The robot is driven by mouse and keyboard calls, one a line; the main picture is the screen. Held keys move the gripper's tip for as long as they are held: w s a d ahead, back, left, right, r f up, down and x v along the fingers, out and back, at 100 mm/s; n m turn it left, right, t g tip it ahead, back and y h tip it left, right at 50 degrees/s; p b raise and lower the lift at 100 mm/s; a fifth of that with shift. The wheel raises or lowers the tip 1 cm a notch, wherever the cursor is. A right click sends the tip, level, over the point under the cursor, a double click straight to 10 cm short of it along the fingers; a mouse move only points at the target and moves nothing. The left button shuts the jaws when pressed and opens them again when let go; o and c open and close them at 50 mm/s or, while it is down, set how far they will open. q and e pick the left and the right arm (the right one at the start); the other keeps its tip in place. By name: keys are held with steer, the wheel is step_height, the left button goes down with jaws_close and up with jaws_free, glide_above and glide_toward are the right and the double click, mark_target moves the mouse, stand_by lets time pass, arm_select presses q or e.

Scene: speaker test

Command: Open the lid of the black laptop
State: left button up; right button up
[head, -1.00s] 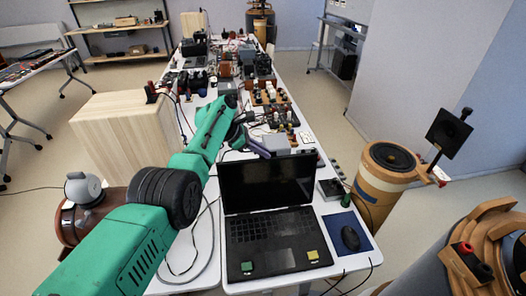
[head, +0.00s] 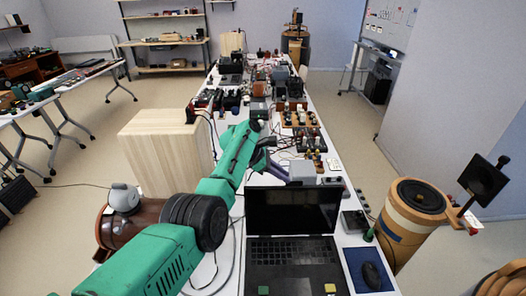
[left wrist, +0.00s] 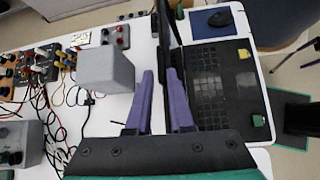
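The black laptop stands open on the white table in the head view, its dark screen lid (head: 292,210) raised and its keyboard base (head: 292,252) flat in front. My left gripper (head: 284,174) is behind the lid's top edge, partly hidden by it. The keyboard (left wrist: 210,80) lies to the right. My right gripper is not in view.
A mouse (head: 371,275) on a blue pad (head: 356,257) lies right of the laptop. A grey box (left wrist: 106,70) and cables are left of the fingers in the wrist view. Crowded equipment fills the table behind. A wooden speaker (head: 415,215) stands to the right.

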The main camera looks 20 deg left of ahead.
arm_select(q)
steer(key=p+v, duration=0.1)
steer(key=v, duration=0.1)
steer(key=shift+a+r, duration=0.1)
steer(key=shift+r, duration=0.3)
steer(key=b+v, duration=0.1)
steer(key=v, duration=0.7)
steer(key=shift+s+a+b, duration=0.25)
steer(key=shift+a+b, duration=0.1)
